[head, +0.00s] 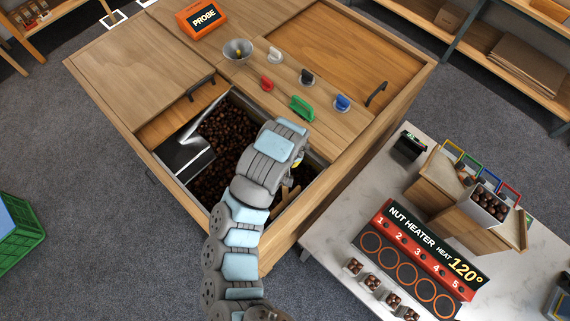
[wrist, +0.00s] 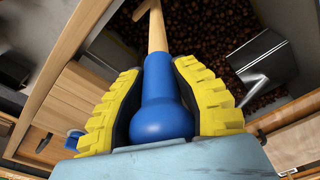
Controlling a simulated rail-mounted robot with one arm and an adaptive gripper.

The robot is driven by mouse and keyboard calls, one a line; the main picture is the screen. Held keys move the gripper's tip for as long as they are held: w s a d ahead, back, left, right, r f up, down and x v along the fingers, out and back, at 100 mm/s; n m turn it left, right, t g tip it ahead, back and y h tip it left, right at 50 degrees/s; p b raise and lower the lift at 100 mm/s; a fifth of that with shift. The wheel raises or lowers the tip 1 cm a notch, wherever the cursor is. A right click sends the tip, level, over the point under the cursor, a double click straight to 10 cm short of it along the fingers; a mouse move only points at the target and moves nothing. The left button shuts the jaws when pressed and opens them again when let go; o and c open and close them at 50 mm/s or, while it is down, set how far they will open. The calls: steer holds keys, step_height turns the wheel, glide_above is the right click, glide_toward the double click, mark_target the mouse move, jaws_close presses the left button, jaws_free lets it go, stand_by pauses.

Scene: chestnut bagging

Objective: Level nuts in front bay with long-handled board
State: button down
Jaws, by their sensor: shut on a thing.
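The front bay (head: 318,161) is an open compartment in the wooden cabinet, holding dark brown chestnuts (head: 228,128). The nuts also show in the wrist view (wrist: 215,28). My gripper (wrist: 160,100) has its yellow ridged fingers shut on the blue grip of the long-handled board (wrist: 167,108). Its pale wooden shaft (wrist: 157,30) runs away from the fingers toward the bay.
A grey metal chute-like piece (head: 184,155) stands at the bay's left; it also shows in the wrist view (wrist: 262,62). A nut heater (head: 418,250) sits on the right counter.

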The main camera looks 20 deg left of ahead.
steer(key=shift+r, duration=4.1)
steer(key=shift+d, duration=0.1)
